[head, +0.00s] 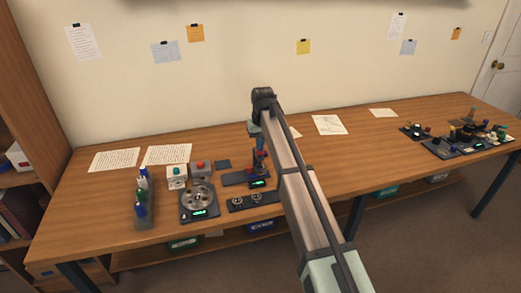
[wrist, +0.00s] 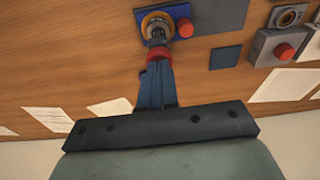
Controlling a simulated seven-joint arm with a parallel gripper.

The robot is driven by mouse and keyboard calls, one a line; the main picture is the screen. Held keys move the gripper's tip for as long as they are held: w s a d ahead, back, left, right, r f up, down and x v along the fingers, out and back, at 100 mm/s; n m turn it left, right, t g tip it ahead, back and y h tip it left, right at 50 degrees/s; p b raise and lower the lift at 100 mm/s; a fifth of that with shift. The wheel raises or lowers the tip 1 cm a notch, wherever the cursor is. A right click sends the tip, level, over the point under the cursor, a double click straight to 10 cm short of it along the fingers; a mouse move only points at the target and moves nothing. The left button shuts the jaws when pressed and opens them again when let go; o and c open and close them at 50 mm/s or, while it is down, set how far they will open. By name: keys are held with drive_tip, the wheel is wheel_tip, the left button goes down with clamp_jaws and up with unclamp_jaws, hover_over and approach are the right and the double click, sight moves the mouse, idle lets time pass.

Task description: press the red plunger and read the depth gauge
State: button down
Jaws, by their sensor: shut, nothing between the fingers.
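The red plunger (wrist: 158,55) is in the upper middle of the wrist view, at the tips of my gripper's dark blue fingers. Beyond it is a grey stem and a brass ring on a blue base (wrist: 204,26). My gripper (wrist: 156,68) is shut and empty; I cannot tell whether its tips touch the plunger. In the head view my gripper (head: 257,151) points down over the plunger (head: 262,159). The depth gauge (head: 258,183) is a small dark unit with a lit green display just in front; its digits are too small to read.
A grey box with a red button (head: 200,167) and a white box with a green button (head: 177,175) stand to the left. A dark scale-like device (head: 199,203) holds a round metal part. A rack of bottles (head: 143,205) is farther left.

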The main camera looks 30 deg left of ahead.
drive_tip(key=shift+f, duration=0.1)
drive_tip(key=shift+s+d, duration=0.1)
drive_tip(key=shift+s, duration=0.05)
drive_tip(key=shift+f, duration=0.1)
idle(0.3)
drive_tip(key=shift+r, duration=1.85)
wheel_tip(320, 180, up, 6)
drive_tip(key=shift+f, duration=0.25)
